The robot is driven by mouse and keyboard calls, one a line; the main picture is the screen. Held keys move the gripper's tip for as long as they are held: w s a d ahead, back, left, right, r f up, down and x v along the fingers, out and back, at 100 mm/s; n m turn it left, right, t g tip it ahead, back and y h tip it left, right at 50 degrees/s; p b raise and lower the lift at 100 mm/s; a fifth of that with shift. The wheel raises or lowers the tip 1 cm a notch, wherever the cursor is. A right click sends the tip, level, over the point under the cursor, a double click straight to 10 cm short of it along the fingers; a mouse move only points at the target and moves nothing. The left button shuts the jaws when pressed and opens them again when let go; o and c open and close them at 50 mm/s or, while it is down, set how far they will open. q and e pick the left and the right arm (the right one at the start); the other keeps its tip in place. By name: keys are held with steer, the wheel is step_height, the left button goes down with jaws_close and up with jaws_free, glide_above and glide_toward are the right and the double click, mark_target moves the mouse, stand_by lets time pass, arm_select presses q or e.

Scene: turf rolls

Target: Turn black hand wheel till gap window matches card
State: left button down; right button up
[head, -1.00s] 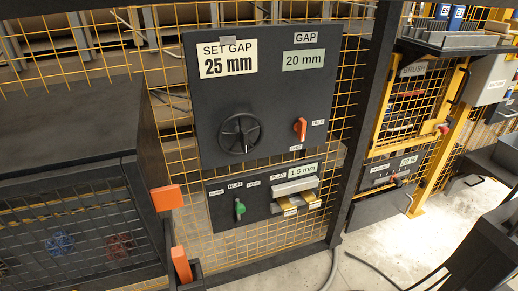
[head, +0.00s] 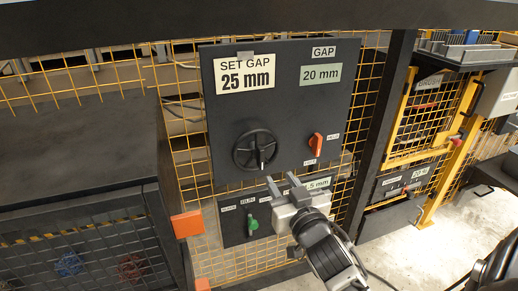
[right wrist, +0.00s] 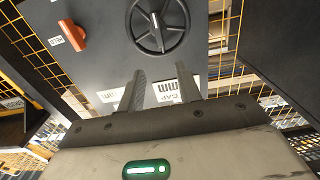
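The black hand wheel (head: 255,150) is mounted on the dark upper panel, with a small pale mark low on its hub. It also shows at the top of the right wrist view (right wrist: 158,22). The yellowish card (head: 245,74) reads SET GAP 25 mm. The gap window (head: 320,73) reads 20 mm. My right gripper (head: 282,183) is open and empty, below and slightly right of the wheel, apart from it. Its two fingers (right wrist: 160,90) point toward the panel in the right wrist view. My left gripper is not in view.
An orange-red lever (head: 316,146) sits right of the wheel. A lower panel (head: 232,222) has a green lever (head: 252,226) and a small window, partly hidden by my right gripper. A dark cabinet (head: 80,150) stands at left, with yellow mesh around the panels.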

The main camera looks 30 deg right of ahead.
mark_target(262, 153)
steer(key=x, duration=1.2)
steer(key=shift+w+p, duration=0.3)
steer(key=shift+w, duration=0.1)
jaws_close()
